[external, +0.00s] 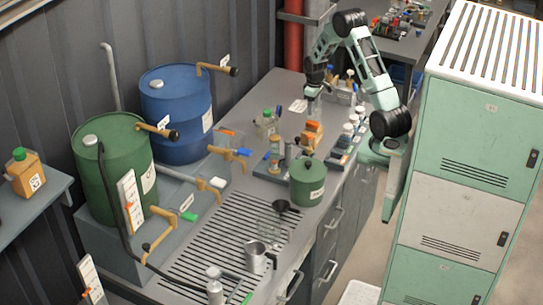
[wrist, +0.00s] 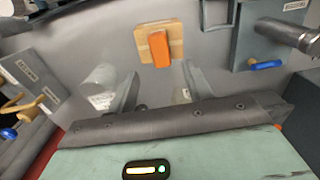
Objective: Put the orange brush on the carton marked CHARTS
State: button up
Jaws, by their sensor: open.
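An orange block-like piece, which I take as the orange brush (external: 313,127), sits on a small tan carton (external: 309,140) on the grey bench. In the wrist view the orange brush (wrist: 160,48) rests on top of the tan carton (wrist: 177,32), within its edges. No marking on the carton is readable. My gripper (external: 314,106) points down above and slightly behind them. In the wrist view my gripper (wrist: 160,76) has its two fingers apart with nothing between them. The brush and carton lie beyond the fingertips, apart from them.
A pale cylinder (wrist: 98,84) stands beside the left finger. A grey box with a blue handle (wrist: 266,65) is at right. On the bench, a green pot (external: 307,184), jars (external: 347,131) and a clear bottle (external: 266,124) surround the carton. Lockers (external: 470,140) stand at right.

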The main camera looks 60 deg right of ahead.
jog(key=a+r+n, duration=0.1)
jog(key=a+r, duration=0.2)
jog(key=a, duration=0.6)
jog(key=s+a+r+n+y, duration=0.1)
jog(key=a+r, duration=0.3)
jog(key=a, duration=0.5)
jog(key=a+r+n, duration=0.1)
jog(key=a+r, duration=0.2)
jog(key=a, duration=0.6)
jog(key=s+a+r+n, duration=0.1)
jog(key=s+a+n, duration=0.1)
jog(key=s+a, duration=0.6)
jog(key=s+a+r+n, duration=0.2)
jog(key=s+a, duration=0.7)
jog(key=s, duration=0.4)
jog(key=shift+s+a+n+b, duration=0.15)
jog(key=shift+s+n+b, duration=0.2)
jog(key=shift+s+n, duration=0.05)
